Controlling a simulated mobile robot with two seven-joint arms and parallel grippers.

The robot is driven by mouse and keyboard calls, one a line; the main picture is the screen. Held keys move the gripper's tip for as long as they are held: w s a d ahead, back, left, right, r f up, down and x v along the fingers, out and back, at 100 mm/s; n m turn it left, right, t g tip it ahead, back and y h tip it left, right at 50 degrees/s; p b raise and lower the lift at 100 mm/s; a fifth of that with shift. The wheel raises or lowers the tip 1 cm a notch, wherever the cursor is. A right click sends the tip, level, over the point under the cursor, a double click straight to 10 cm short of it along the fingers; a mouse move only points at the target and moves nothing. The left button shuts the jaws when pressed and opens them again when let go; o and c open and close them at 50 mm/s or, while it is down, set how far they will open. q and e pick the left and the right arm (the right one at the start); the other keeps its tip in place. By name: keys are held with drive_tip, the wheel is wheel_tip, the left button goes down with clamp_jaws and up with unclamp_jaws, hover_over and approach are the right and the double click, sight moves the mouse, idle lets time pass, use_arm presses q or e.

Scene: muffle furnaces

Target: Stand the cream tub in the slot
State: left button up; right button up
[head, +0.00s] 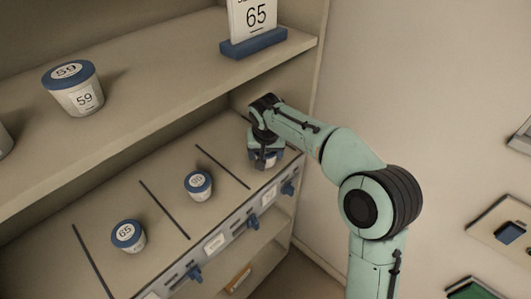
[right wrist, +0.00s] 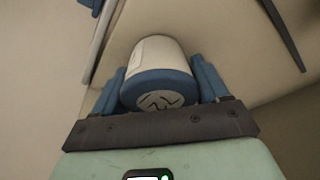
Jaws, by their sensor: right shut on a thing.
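The cream tub (right wrist: 158,60) has a blue lid and shows between my right gripper's blue fingers in the right wrist view. My right gripper (head: 265,158) is shut on it, over the rightmost slot of the lower shelf (head: 175,178). In the head view the gripper mostly hides the tub. I cannot tell whether its base touches the shelf. A thin dark divider (head: 222,166) lies left of this slot. My left gripper is not in view.
Lidded tubs stand in the slots to the left, one marked 65 (head: 128,236) and another (head: 198,185). The upper shelf holds a tub marked 59 (head: 75,90) and a 65 sign on a blue base (head: 253,43). The cabinet's side wall is close on the right.

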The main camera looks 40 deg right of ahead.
drive_tip(key=shift+f, duration=0.15)
drive_tip(key=o, duration=1.1)
drive_tip(key=shift+a+r, duration=0.1)
drive_tip(key=shift+r, duration=0.5)
drive_tip(key=v, duration=0.3)
drive_tip(key=p+v, duration=0.1)
drive_tip(key=shift+s+a+r, duration=0.25)
drive_tip(key=shift+s+a, duration=0.05)
drive_tip(key=shift+s, duration=0.1)
drive_tip(key=s+a, duration=0.2)
drive_tip(key=s, duration=0.1)
drive_tip(key=s+a, duration=0.2)
drive_tip(key=s+a+b, duration=0.1)
drive_tip(key=s+a, duration=0.2)
drive_tip(key=shift+s+f, duration=0.2)
drive_tip(key=shift+s, duration=0.1)
